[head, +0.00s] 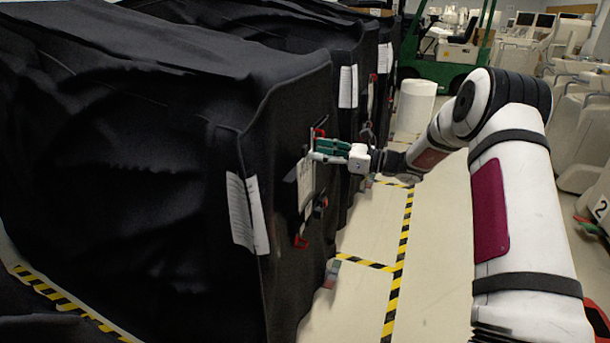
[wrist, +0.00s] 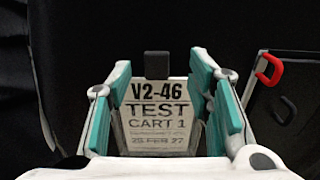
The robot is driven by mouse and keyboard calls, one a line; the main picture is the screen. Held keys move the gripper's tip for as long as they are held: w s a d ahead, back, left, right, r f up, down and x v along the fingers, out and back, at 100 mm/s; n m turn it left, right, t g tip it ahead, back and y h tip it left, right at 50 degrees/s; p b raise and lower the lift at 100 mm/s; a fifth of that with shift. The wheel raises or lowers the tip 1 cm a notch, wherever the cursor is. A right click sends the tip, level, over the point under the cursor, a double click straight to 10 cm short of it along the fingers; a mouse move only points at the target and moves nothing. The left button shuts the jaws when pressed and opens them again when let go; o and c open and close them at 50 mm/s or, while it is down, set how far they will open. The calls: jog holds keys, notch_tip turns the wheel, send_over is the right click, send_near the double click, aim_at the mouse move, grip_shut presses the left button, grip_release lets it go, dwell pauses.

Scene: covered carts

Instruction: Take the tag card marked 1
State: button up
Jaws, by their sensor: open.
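The tag card (wrist: 158,117) reads "V2-46 TEST CART 1" in the wrist view. It hangs below a small black clip (wrist: 157,65) against the black cover. In the wrist view my gripper's (wrist: 158,102) teal fingers are open, one on each side of the card. The card's lower edge is hidden by my gripper's body. I cannot tell whether the fingers touch it.
The near covered cart (head: 110,170) fills the left. White paper sheets (head: 248,213) hang on its corner. A red hook (wrist: 269,70) sits right of the card. More covered carts stand behind. Floor with yellow-black tape (head: 396,290) is clear on the right; a green forklift (head: 445,60) stands at the back.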

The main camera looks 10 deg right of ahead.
aim_at(307, 148)
jog(key=x, duration=0.3)
jog(key=shift+a+r, duration=0.25)
jog(key=shift+a, duration=0.15)
jog(key=shift+w+a, duration=0.45)
jog(key=shift+a, duration=0.1)
grip_shut()
